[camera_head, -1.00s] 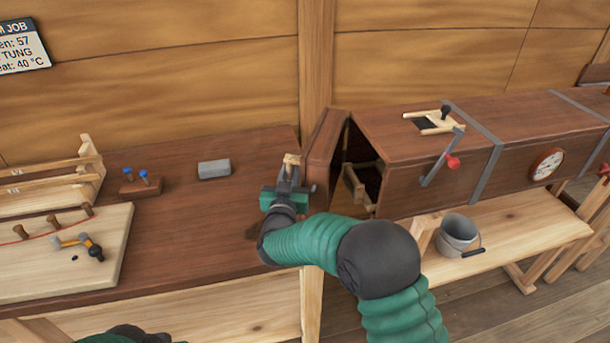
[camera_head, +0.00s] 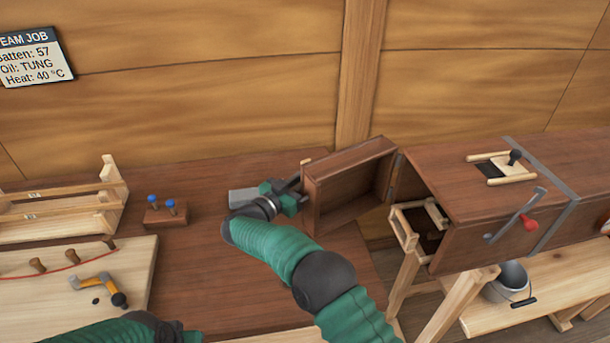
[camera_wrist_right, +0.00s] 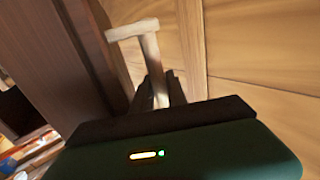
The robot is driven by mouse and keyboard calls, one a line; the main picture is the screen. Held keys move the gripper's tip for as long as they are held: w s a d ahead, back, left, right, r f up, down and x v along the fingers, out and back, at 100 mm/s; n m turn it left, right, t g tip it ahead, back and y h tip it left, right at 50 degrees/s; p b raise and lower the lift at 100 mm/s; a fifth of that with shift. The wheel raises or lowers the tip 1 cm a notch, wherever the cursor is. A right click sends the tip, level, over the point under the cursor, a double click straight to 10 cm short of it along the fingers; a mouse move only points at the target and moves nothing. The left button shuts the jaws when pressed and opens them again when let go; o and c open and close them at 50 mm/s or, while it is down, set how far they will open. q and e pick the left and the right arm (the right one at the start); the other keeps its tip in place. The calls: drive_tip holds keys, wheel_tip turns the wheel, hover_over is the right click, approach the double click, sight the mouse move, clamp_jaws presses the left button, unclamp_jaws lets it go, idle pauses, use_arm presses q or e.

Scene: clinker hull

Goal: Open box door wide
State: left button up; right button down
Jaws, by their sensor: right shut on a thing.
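The box door (camera_head: 348,185) stands swung open at the left end of the long brown wooden box (camera_head: 490,205). It hangs from a hinge on the box's far edge, its hollow inner side facing right. My right gripper (camera_head: 295,185) is at the door's outer face, on its left side. In the right wrist view it is shut on a pale wooden handle (camera_wrist_right: 150,62) beside the dark door (camera_wrist_right: 60,70). The handle is mostly hidden in the head view.
A slatted wooden rack (camera_head: 415,225) shows in the box's open end. On the bench left of the door are a grey block (camera_head: 240,198), a block with blue-topped pegs (camera_head: 166,213) and a pale board (camera_head: 60,285). A bucket (camera_head: 508,280) stands below the box.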

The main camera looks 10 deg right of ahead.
drive_tip(key=shift+w+a+r, duration=0.15)
drive_tip(key=shift+w+r, duration=0.05)
drive_tip(key=shift+w, duration=0.2)
drive_tip(key=shift+r, duration=0.1)
drive_tip(key=c, duration=1.6)
unclamp_jaws()
drive_tip(key=shift+w, duration=0.2)
